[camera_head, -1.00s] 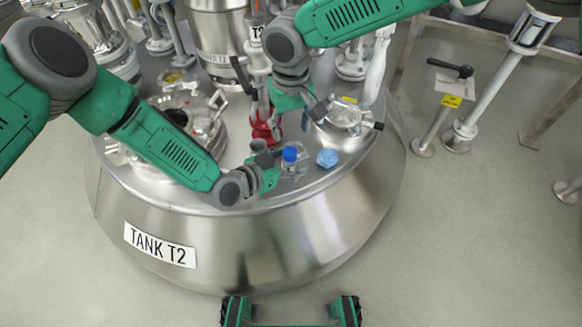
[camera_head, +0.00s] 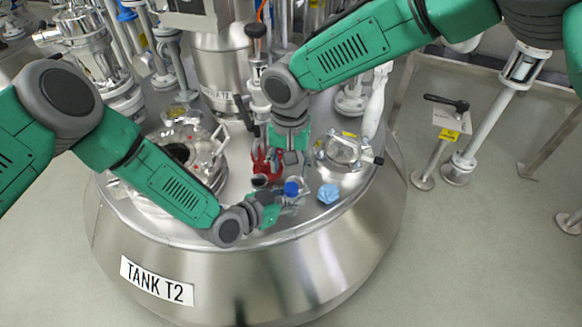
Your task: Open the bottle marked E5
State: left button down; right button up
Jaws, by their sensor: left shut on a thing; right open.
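A small clear bottle (camera_head: 292,207) with a blue cap (camera_head: 291,188) is at the front of the tank's top; no E5 mark is readable on it. My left gripper (camera_head: 270,205) comes in from the left, low over the tank top, and is shut on the bottle's left side. The fingertips are too small to see in detail. My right gripper (camera_head: 289,158) points down, just above and behind the blue cap. It is open and looks apart from the cap.
A crumpled blue item (camera_head: 328,193) lies right of the bottle. A red object (camera_head: 262,162) stands behind, partly hidden. Round metal hatches (camera_head: 344,150) flank the work spot. The steel tank (camera_head: 300,275) has a rounded front edge. The floor at right has free room.

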aim_at(291, 187)
jog(key=m, duration=0.7)
jog(key=shift+m, duration=0.3)
jog(key=m, duration=0.4)
jog(key=shift+w, duration=0.1)
jog(key=m, duration=0.3)
jog(key=shift+w+r+m, duration=0.1)
jog(key=shift+w+m, duration=0.05)
jog(key=shift+m, duration=0.15)
jog(key=shift+f, duration=0.55)
notch_tip(291, 187, down, 7)
jog(key=shift+r, duration=0.1)
